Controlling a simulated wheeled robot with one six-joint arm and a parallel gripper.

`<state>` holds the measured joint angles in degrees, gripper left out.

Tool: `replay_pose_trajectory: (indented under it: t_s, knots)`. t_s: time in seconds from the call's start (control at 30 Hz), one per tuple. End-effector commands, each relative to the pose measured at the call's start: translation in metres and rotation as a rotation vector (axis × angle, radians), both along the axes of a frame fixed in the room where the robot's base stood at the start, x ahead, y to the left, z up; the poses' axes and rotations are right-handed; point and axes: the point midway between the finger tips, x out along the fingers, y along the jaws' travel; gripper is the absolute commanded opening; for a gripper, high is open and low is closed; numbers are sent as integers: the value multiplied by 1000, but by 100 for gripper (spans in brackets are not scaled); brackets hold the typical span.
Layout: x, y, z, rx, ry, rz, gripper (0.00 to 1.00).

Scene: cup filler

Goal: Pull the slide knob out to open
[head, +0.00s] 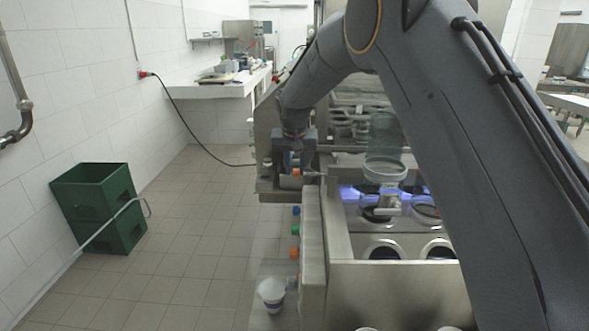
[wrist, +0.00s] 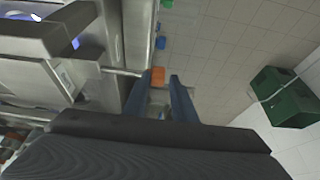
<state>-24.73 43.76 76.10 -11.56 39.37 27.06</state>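The slide knob seems to be the orange knob (head: 296,172) on the left side of the steel machine. It also shows in the wrist view (wrist: 158,76), at the end of a thin metal rod (wrist: 122,72). My gripper (head: 297,167) is at this knob, pointing down. In the wrist view its two blue fingers (wrist: 159,82) stand apart, one on each side of the knob, with what look like narrow gaps. Contact with the knob is not clear. The far side of the knob is hidden.
Blue (head: 297,210), green (head: 294,230) and orange (head: 294,253) knobs line the machine's side nearer to me. A white cup (head: 271,292) stands at the lower front. Green crates (head: 97,200) are by the left wall. The tiled floor between is clear.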

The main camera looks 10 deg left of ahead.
Motion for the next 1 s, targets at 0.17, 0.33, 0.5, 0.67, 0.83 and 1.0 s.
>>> replay_pose_trajectory:
  t_s: [0.17, 0.33, 0.5, 0.67, 0.83, 1.0]
  knots:
    - [-9, 1, 21, 1, -3, 3, 24]
    - [-19, 0, 46, 1, -3, 3, 24]
    - [-26, -1, 63, 1, -2, 3, 24]
    - [-29, -1, 68, 0, 0, 2, 24]
    - [-29, -1, 68, 0, 0, 2, 24]
    - [-29, -1, 68, 0, 0, 2, 24]
